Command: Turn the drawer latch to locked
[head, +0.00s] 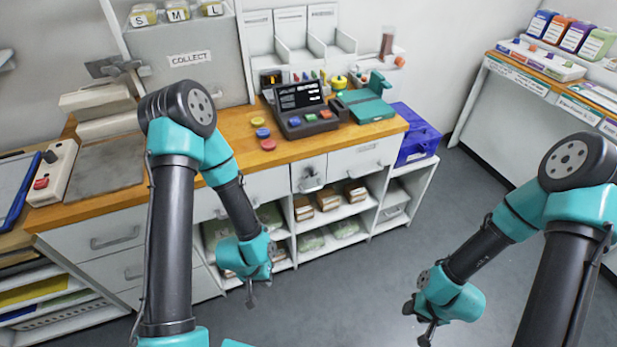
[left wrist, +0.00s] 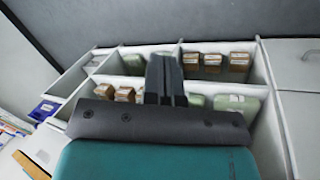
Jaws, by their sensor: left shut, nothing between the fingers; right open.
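The drawer latch (head: 308,171) is a small dark fitting on the front of a narrow white drawer under the wooden counter, above a drawer handle (head: 312,187). It is too small to tell which way it is turned. My left gripper (head: 251,297) is low in front of the cabinet, below and left of the latch and apart from it. In the left wrist view the left fingers (left wrist: 165,80) are together and empty, in front of open shelves. My right gripper (head: 424,325) hangs over the floor at the lower right, open and empty, far from the latch.
The wooden counter (head: 240,130) carries a dark terminal (head: 302,108), coloured discs and a teal device (head: 366,100). Shelves below hold brown boxes (head: 354,192) and green packs. A blue crate (head: 415,135) stands at the right end. Grey floor (head: 350,285) is clear between the arms.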

